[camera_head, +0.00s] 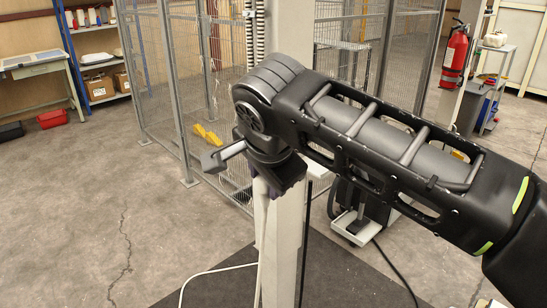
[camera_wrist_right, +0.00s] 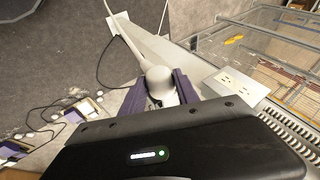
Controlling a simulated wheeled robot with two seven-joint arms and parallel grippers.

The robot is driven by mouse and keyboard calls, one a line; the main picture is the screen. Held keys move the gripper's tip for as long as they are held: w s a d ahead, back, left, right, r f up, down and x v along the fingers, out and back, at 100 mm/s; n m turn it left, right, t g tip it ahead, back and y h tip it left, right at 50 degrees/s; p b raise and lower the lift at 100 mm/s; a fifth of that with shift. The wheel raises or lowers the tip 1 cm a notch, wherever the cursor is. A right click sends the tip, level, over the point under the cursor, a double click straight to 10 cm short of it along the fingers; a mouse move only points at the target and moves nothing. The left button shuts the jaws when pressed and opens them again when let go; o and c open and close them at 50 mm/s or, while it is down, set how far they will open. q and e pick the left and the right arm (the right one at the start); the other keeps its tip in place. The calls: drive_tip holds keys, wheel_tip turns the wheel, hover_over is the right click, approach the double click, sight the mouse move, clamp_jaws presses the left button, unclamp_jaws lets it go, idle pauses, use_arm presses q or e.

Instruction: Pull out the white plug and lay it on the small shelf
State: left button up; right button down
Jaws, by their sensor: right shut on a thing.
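My right gripper (camera_wrist_right: 162,88) is shut on the white plug (camera_wrist_right: 159,80), which sits between its purple fingers in the right wrist view. A white cable (camera_wrist_right: 118,35) runs from the plug. The white outlet box (camera_wrist_right: 236,84) is to the right of the fingers, its visible sockets uncovered and apart from the plug. In the head view the right gripper (camera_head: 278,180) points down in front of the pale post (camera_head: 285,235); its fingertips and the plug are mostly hidden. A small white ledge (camera_head: 318,172) shows beside the post; I cannot tell whether it is the small shelf. My left gripper is out of view.
The white cable (camera_head: 262,235) hangs along the post to the floor. A wire-mesh fence (camera_head: 160,85) stands behind. A wheeled stand (camera_head: 357,222) with a black cable is right of the post. The concrete floor (camera_head: 80,200) at left is clear.

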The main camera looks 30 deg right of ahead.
drive_tip(key=shift+s+d+f+m, duration=0.2)
drive_tip(key=shift+s+f+m, duration=0.1)
drive_tip(key=shift+w+a, duration=0.1)
drive_tip(key=shift+a, duration=0.1)
drive_tip(key=shift+d, duration=0.1)
drive_tip(key=shift+d, duration=0.15)
